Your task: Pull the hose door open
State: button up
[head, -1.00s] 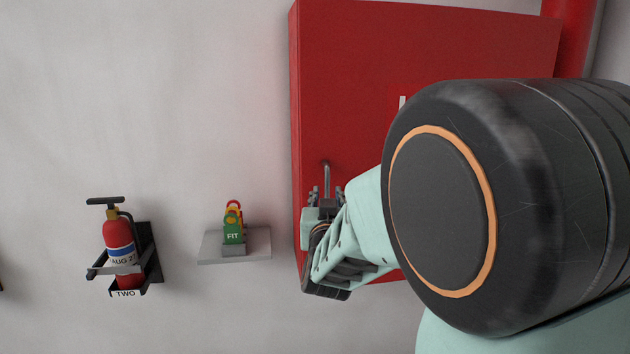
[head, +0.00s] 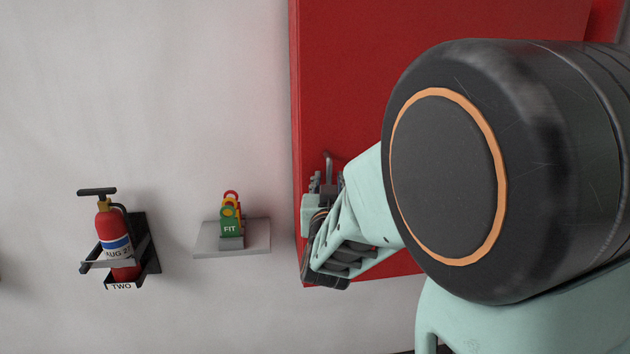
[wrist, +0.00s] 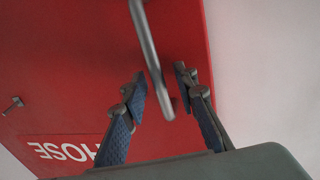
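The red hose door (head: 345,80) fills the right of the head view. In the wrist view the door (wrist: 75,60) carries white HOSE lettering (wrist: 65,152), seen upside down. Its grey bar handle (head: 327,168) is near the door's left edge. My gripper (head: 324,185) is at the lower part of the handle. In the wrist view the handle (wrist: 150,50) passes between the two fingertips of my gripper (wrist: 160,76), with visible gaps on both sides. The fingers are open. My arm hides much of the door's right and lower part.
Left of the door, a small wall shelf (head: 240,248) holds padlock-shaped tags (head: 231,222), one reading FIT. Further left a red fire extinguisher (head: 112,236) sits in a black bracket. The wall between is clear. A small grey fitting (wrist: 13,104) sticks out at the left in the wrist view.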

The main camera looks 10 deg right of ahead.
grip_shut()
dwell(0.4)
